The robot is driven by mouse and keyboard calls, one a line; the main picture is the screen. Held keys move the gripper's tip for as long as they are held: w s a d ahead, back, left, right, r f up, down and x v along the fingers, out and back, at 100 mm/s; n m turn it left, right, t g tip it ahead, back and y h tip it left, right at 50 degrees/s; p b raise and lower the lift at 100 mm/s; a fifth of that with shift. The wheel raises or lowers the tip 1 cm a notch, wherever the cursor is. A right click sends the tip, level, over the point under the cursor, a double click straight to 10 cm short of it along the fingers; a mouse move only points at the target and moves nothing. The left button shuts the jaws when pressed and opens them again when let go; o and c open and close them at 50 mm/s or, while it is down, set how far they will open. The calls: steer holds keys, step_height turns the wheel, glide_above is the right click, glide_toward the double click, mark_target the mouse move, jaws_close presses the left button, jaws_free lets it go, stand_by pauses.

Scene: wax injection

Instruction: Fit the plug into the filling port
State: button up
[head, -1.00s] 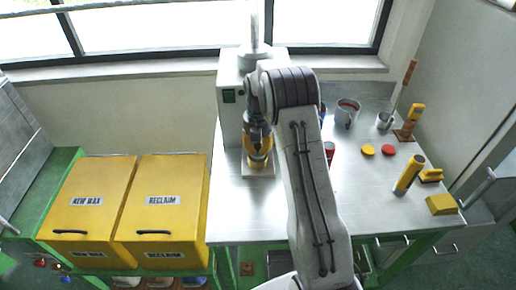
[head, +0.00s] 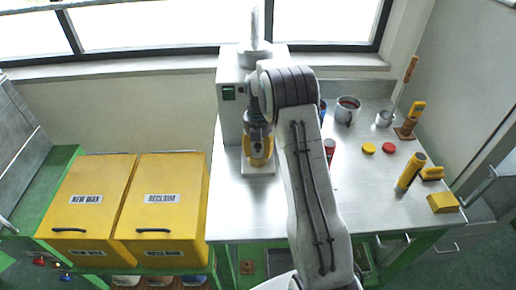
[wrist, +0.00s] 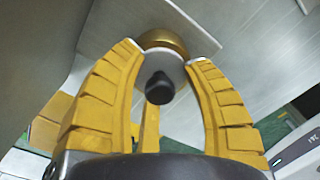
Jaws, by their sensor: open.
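My gripper (wrist: 165,55) has its yellow ribbed fingers spread apart, with nothing pinched between them. In the wrist view a dark rounded knob (wrist: 160,88), which looks like the plug's, stands between the fingers. Behind it are a pale disc and a brass-coloured round part (wrist: 163,41), probably the filling port. I cannot tell how deep the plug sits. In the head view my gripper (head: 259,152) points down in front of the white machine (head: 232,122), over its small base plate (head: 259,171). The plug and port are hidden there by the fingers.
The steel bench (head: 235,215) is clear at its front left. Yellow bins (head: 165,210) stand at left.

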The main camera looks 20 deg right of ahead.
mark_target(258, 145)
step_height(258, 145, up, 12)
stand_by(0.7)
stand_by(0.8)
